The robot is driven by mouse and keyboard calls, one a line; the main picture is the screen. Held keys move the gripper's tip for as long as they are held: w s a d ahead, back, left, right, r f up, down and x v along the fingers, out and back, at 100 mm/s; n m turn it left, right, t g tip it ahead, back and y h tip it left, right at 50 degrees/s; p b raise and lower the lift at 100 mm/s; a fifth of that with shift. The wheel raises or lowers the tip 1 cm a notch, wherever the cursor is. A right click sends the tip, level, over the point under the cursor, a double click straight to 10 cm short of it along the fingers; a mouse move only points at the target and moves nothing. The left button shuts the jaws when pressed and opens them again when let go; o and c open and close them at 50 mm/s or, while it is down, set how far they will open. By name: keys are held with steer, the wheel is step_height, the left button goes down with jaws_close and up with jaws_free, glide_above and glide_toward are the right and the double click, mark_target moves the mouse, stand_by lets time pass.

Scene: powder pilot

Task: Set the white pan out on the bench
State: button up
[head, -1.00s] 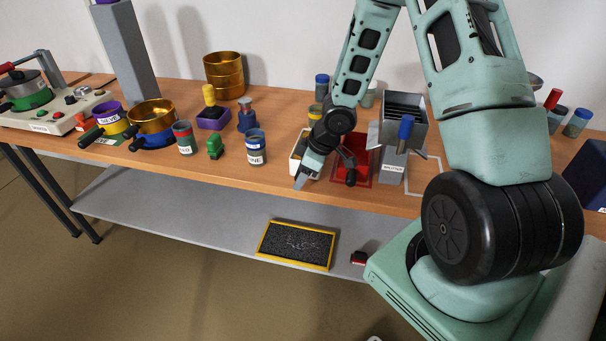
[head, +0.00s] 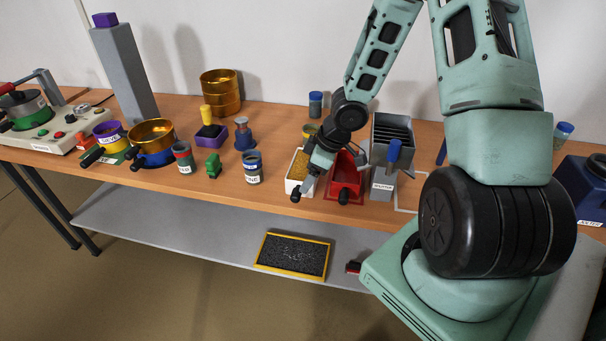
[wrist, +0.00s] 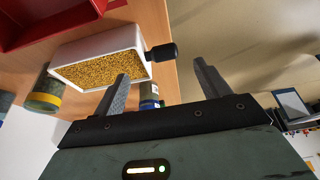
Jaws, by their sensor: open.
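The white pan (head: 293,187) stands near the bench's front edge, with a black handle (head: 296,196) at its front. It is full of yellow grains, and it also shows in the wrist view (wrist: 128,38), upper left. My gripper (head: 312,181) is just above and at the right side of the pan, partly hiding it in the head view. In the wrist view my gripper (wrist: 160,70) is open and empty. The pan's black handle (wrist: 162,54) shows between and slightly beyond the fingertips; I cannot tell whether they touch it.
A red pan (head: 345,187) sits close on the right, then a grey slotted box (head: 391,135) with a blue handle. A blue-banded jar (head: 253,168) stands to the left, with bare bench (head: 273,147) between. A yellow-edged black tray (head: 292,256) lies on the lower shelf.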

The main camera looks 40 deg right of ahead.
steer(key=s+a+r+h+p, duration=0.1)
steer(key=a+r+h+p, duration=0.1)
steer(key=a+r, duration=0.6)
steer(key=s+a+r+g, duration=0.1)
steer(key=s+a+r, duration=0.5)
steer(key=s+a, duration=0.3)
steer(key=s+a+r+g, duration=0.2)
steer(key=s+a+r, duration=0.4)
steer(key=s+a, duration=0.3)
steer(key=s, duration=0.2)
steer(key=shift+s+a, duration=0.25)
steer(key=shift+s, duration=0.1)
